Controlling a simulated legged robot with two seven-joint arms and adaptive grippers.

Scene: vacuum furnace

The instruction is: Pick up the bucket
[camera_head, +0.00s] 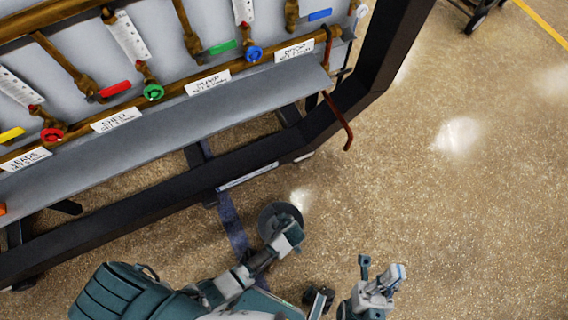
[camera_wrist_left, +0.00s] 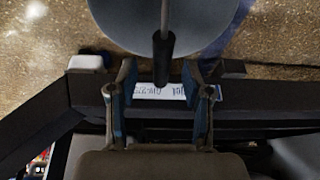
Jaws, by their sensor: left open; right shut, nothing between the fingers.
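The bucket is a grey round shape (camera_head: 272,216) on the floor in front of the rack in the head view, partly covered by my left wrist. In the left wrist view the grey bucket (camera_wrist_left: 205,30) fills the top middle, cut off by the frame, with a thin handle and a black grip (camera_wrist_left: 164,58) crossing it. My left gripper (camera_wrist_left: 160,74) is open, its fingers on either side of the grip's lower end. I cannot tell whether they touch it. My right gripper (camera_head: 378,284) is shut and empty, well to the right of the bucket.
A dark-framed rack (camera_head: 130,212) with pipes, coloured valves and labels (camera_head: 208,82) stands at the left, close behind the bucket. A bent reddish-brown rod (camera_head: 338,122) sticks out from its right end. The speckled floor (camera_head: 450,210) is clear to the right.

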